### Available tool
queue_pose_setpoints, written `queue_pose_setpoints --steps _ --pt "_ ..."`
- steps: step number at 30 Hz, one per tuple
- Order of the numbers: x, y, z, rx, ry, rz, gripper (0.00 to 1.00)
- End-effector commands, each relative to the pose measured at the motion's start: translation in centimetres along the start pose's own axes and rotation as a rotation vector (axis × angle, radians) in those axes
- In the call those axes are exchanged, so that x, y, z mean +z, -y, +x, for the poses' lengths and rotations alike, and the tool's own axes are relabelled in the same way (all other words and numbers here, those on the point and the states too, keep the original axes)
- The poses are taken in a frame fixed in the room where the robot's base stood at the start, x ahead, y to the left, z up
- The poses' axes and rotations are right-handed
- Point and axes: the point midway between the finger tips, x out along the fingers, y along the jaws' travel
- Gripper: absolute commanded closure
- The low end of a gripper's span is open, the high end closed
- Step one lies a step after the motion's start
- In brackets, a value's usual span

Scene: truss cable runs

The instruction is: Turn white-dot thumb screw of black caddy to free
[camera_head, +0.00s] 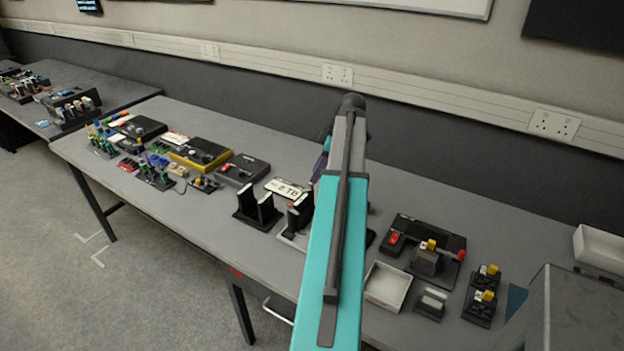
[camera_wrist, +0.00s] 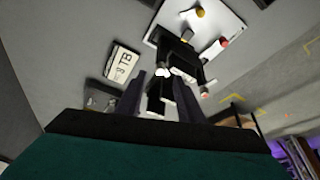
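In the wrist view, my gripper (camera_wrist: 160,95) points at a black assembly (camera_wrist: 178,55), which looks like the black caddy. The two dark fingers stand apart, with dark and white parts showing in the gap between or beyond them. Small pale spots show on the assembly near the fingertips. I cannot tell which one is the white-dot thumb screw, or whether a finger touches it. Two black uprights (camera_head: 258,210) stand on the bench left of the arm, by a TB plate (camera_head: 284,188), which also shows in the wrist view (camera_wrist: 122,64).
The grey bench (camera_head: 210,215) runs along a wall. Right of my arm are a white tray (camera_head: 387,287), a black unit with red and yellow knobs (camera_head: 425,248) and small knobbed blocks (camera_head: 482,300). Boxes and small parts (camera_head: 200,153) crowd the left part.

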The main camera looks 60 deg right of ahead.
Motion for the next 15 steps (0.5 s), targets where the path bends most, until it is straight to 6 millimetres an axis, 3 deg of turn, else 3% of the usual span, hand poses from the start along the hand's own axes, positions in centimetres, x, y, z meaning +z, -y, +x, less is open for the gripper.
queue_pose_setpoints --steps 9,15 --pt "0.0 0.0 3.1 -0.001 0.0 0.001 0.66" --pt "0.1 0.0 4.0 0.002 0.0 0.001 0.66"
